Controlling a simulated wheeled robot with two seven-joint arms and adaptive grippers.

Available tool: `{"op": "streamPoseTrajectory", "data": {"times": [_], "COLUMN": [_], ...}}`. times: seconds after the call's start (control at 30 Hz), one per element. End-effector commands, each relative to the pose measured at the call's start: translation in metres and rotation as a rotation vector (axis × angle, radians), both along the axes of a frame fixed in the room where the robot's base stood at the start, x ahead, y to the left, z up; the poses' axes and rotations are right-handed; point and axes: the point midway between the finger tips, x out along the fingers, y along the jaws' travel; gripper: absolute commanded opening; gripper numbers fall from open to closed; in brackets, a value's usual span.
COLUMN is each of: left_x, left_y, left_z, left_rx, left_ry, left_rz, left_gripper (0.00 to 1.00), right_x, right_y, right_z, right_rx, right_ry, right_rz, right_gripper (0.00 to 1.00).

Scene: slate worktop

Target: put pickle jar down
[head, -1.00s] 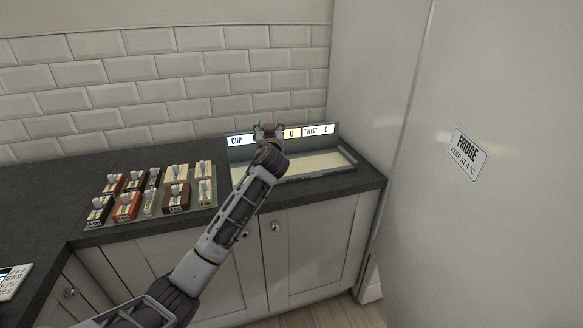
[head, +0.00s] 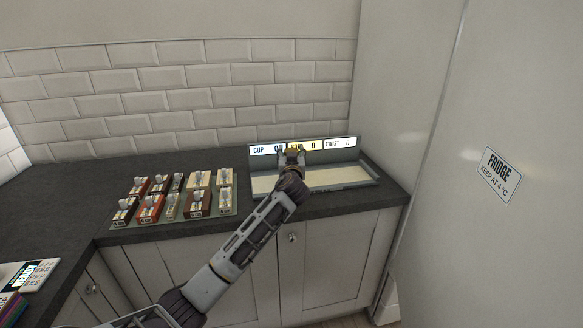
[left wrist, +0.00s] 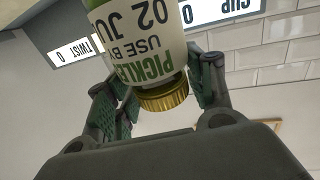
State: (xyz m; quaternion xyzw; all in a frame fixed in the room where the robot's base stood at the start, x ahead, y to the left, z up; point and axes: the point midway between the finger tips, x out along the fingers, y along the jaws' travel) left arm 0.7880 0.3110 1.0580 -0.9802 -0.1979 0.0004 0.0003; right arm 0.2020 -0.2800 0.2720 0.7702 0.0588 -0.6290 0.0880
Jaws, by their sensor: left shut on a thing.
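My left gripper (head: 291,151) is in front of the middle sign of the long cream-floored tray (head: 345,178). In the left wrist view, the gripper (left wrist: 160,92) is shut on the pickle jar (left wrist: 145,45). The jar has a cream label with green and dark print and a gold lid (left wrist: 163,96). That view is upside down, so the lid side is the jar's top. In the head view the jar is mostly hidden by the gripper. I cannot tell whether its base touches the tray. My right gripper is not in view.
The tray's back carries lit CUP (head: 262,150) and TWIST (head: 338,144) signs. A board with several small labelled blocks (head: 172,205) lies to its left on the dark worktop (head: 75,185). The fridge (head: 480,220) stands close on the right, with tiled wall behind.

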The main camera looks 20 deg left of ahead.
Motion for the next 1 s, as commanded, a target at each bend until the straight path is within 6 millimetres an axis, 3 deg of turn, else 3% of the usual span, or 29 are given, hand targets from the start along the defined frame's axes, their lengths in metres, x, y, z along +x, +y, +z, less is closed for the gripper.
{"op": "streamPoseTrajectory", "data": {"times": [0.17,0.6,1.0], "left_x": [0.000,0.000,0.000], "left_y": [0.000,0.000,0.000], "left_z": [-0.004,-0.048,-0.049], "left_rx": [0.001,0.001,0.000], "left_ry": [-0.001,-0.001,-0.002], "left_rz": [0.000,0.000,-0.001], "left_gripper": [0.17,0.17,0.17], "right_x": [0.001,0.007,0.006], "right_y": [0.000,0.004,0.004], "right_z": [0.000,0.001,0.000], "right_rx": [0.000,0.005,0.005], "right_ry": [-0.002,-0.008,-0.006], "right_rz": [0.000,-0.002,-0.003], "right_gripper": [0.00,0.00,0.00]}}
